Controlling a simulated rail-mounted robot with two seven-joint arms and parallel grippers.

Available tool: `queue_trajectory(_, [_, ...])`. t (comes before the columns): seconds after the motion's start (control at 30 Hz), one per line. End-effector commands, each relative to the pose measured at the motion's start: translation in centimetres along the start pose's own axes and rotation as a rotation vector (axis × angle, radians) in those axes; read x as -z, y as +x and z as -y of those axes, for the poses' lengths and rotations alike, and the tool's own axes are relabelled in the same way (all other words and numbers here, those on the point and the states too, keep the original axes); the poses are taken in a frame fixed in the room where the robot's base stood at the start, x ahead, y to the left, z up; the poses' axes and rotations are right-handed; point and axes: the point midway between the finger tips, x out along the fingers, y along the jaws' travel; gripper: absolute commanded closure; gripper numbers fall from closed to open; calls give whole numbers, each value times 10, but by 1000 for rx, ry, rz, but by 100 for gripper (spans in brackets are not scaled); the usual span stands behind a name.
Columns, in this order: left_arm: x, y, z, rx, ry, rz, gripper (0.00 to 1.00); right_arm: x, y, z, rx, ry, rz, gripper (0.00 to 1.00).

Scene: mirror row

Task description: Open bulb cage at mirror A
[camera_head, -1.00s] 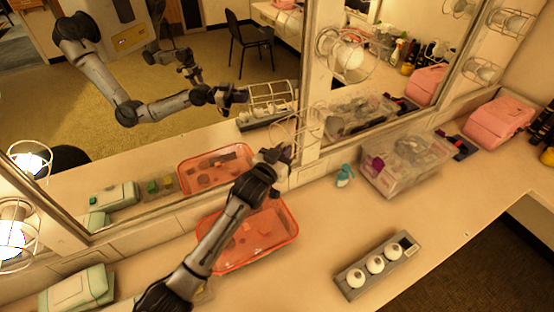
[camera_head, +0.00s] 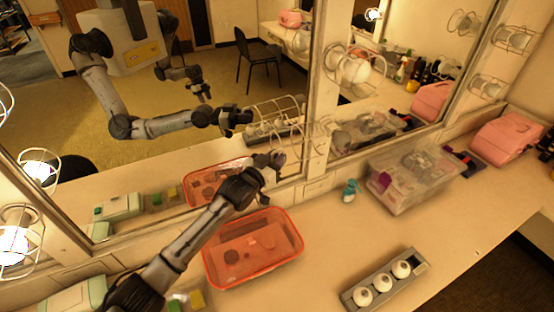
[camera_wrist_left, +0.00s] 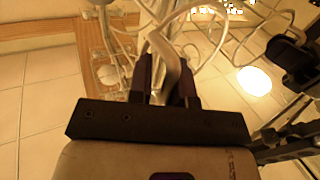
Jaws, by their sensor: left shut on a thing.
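A wire bulb cage (camera_head: 301,141) sits low on the mirror post in the head view, its thin wires hard to make out against the mirror. My left gripper (camera_head: 279,160) is at the cage's near left side. In the left wrist view its two dark fingers (camera_wrist_left: 167,78) are shut on a pale curved bar of the bulb cage (camera_wrist_left: 168,48). Wires spread around and above the fingers, and a bright round glow shows to the right. How far the cage stands open is not clear. My right gripper shows only as a small reflection in the mirror.
A red tray (camera_head: 290,253) lies below my left arm. A grey holder (camera_head: 420,268) with three white bulbs is at front right. A clear bin (camera_head: 410,190), a small blue bottle (camera_head: 349,191) and a pink case (camera_head: 508,138) stand along the counter.

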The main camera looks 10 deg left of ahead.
Motion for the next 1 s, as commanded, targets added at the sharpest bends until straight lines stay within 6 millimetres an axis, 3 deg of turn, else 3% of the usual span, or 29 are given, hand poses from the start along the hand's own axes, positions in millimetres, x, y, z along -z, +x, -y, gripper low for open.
queue_trajectory(0.13, [-4, -1, 3, 6, -4, 10, 100, 0, 0, -1, -3, -3, 0, 57])
queue_trajectory(0.17, [-4, -1, 3, 6, -4, 10, 79, 0, 0, -1, -4, -4, 0, 57])
queue_trajectory(0.33, [-3, 0, 2, 4, -2, 7, 64, 0, 0, -3, -7, -8, 0, 57])
queue_trajectory(0.67, [-2, -4, 1, 2, -1, 4, 64, 0, 1, -2, -6, -7, 0, 57])
queue_trajectory(1.0, [-5, -51, 1, 2, -1, 5, 64, -3, 11, 0, -1, -1, -1, 57])
